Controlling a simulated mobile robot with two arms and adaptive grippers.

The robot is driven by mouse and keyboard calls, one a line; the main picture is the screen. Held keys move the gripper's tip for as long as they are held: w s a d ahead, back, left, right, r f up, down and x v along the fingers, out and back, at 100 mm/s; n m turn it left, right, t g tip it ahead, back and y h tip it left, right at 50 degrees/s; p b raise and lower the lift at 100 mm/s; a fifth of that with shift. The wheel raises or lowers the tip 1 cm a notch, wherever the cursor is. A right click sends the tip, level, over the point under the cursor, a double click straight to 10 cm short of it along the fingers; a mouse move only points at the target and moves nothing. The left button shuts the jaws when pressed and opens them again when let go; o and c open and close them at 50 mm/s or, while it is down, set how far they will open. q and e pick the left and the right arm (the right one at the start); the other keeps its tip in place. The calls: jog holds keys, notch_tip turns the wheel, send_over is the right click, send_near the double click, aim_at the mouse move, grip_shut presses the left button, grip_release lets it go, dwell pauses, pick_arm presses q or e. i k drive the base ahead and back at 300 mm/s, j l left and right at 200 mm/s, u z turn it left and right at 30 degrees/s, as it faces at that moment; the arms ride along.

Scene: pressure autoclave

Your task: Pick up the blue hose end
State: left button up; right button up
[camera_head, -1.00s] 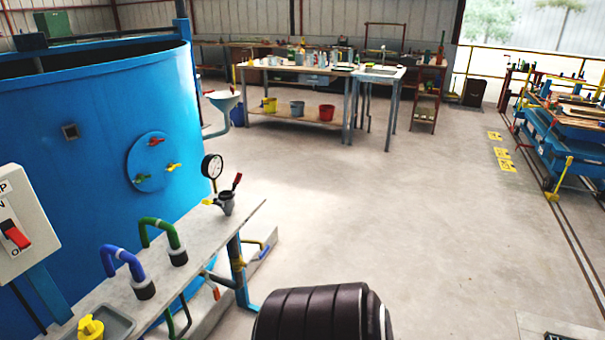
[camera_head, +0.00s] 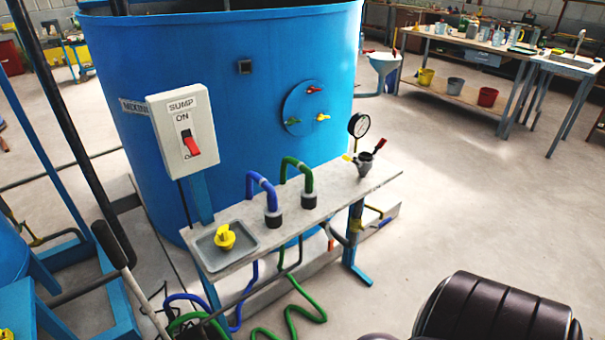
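The blue hose end (camera_head: 262,193) is a bent blue tube. It arches up over the grey bench (camera_head: 335,195) and its dark lower fitting (camera_head: 273,219) meets the bench top. A similar green hose end (camera_head: 300,178) stands just to its right. Blue and green hoses hang below the bench and lie on the floor. Neither of my grippers shows. A dark ribbed part, probably of my own body, is at the bottom right, apart from the bench.
A sump switch box (camera_head: 185,132) stands on a blue post at the bench's left end. A yellow knob (camera_head: 225,236) sits in a grey tray (camera_head: 247,246). A pressure gauge (camera_head: 358,126) is at the right end. The large blue tank (camera_head: 215,70) rises behind. Floor to the right is clear.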

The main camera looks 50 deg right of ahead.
aim_at(274, 210)
jog(key=z, duration=1.25)
